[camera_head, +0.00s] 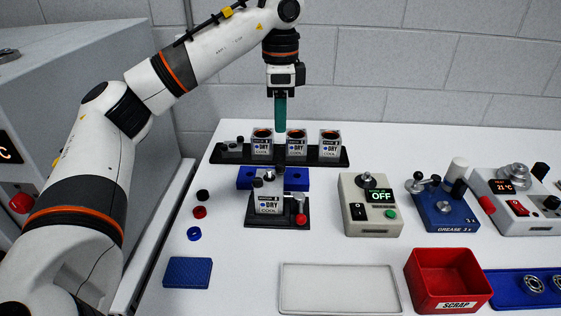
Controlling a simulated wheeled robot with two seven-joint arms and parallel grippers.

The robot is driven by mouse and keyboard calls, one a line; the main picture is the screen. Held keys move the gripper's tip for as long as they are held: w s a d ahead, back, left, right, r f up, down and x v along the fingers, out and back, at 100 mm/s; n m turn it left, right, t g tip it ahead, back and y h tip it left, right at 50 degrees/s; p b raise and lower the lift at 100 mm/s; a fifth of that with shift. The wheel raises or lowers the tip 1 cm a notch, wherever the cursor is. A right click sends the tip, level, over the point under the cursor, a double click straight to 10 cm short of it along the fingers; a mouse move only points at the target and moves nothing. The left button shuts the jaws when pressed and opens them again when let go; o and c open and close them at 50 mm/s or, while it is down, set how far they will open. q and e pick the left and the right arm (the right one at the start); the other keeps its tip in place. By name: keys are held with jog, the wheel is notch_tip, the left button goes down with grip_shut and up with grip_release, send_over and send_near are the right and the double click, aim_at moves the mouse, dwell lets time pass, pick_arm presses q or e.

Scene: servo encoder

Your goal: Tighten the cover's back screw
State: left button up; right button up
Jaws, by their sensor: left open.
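My left gripper (280,129) points straight down, open, with teal fingers, above the row of boxes behind the unit. It is apart from the unit, and I see nothing held in it. My right gripper is out of view.
Behind the unit are a blue block (297,179) and a black rack (338,162) with several similar boxes. Rings (200,212) lie at left near a blue pad (188,273).

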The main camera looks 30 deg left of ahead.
aim_at(280, 165)
pick_arm(q)
jog(key=f+b, duration=0.2)
jog(key=f, duration=0.8)
jog(key=shift+s, duration=0.2)
jog(key=shift+d+f, duration=0.1)
jog(key=shift+f, duration=0.4)
grip_shut()
jog(key=shift+m, duration=0.4)
